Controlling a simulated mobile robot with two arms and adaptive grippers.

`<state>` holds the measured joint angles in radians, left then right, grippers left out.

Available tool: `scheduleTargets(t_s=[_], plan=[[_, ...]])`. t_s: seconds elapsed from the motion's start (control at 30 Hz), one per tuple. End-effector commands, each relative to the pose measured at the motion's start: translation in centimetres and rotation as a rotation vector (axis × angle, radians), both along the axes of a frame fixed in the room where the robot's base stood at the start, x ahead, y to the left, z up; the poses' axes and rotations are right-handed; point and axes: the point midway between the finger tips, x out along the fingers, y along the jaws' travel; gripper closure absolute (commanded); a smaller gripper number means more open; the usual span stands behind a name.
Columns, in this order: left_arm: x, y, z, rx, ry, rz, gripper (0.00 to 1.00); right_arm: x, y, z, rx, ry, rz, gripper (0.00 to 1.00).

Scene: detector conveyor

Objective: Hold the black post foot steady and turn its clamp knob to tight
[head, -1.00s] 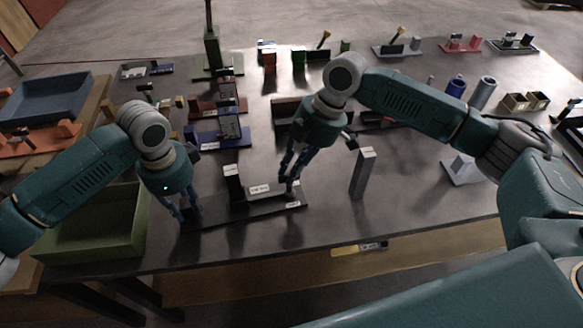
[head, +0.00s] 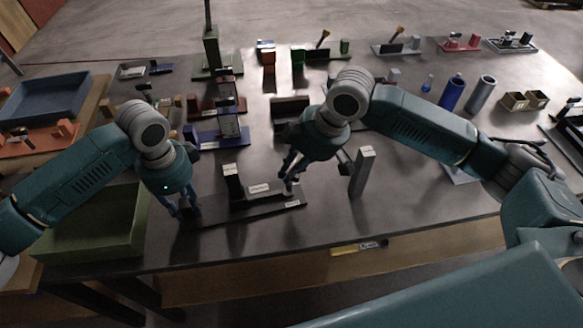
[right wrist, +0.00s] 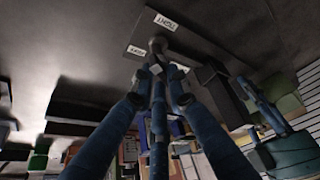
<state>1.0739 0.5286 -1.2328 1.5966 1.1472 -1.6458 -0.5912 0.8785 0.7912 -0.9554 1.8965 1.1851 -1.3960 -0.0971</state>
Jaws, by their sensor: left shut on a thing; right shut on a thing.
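The black post foot (head: 250,212) lies flat near the front edge of the table, with a dark upright block (head: 232,182) on it. My left gripper (head: 189,214) is shut on its left end. My right gripper (head: 289,180) is over its right part, shut on the clamp knob (right wrist: 157,44), which the fingers mostly hide in the head view. In the right wrist view a white TIGHT label (right wrist: 165,22) lies beyond the knob, and a second label (right wrist: 137,51) lies to its left. I cannot tell exactly where the knob points.
A grey upright post (head: 362,172) stands just right of my right gripper. A green tray (head: 95,248) is at the front left, beside my left arm. A blue fixture with a panel (head: 222,138) stands behind the post foot. Blue and grey cylinders (head: 452,93) stand at the back right.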

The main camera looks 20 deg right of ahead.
Motion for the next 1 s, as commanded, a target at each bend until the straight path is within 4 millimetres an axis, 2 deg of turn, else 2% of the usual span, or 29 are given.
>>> scheduleTargets(t_s=[0.4, 0.97, 1.0], plan=[[-0.07, -0.09, 0.02, -0.001, 0.001, -0.003, 1.00, -0.09, 0.01, 0.04, 0.001, -0.002, -0.201, 1.00], [-0.08, -0.05, 0.01, -0.001, 0.002, -0.003, 1.00, -0.05, -0.01, 0.11, 0.001, -0.003, -0.231, 1.00], [-0.08, -0.05, 0.01, -0.001, 0.002, -0.003, 1.00, -0.05, -0.01, 0.11, 0.001, -0.003, -0.231, 0.77]])
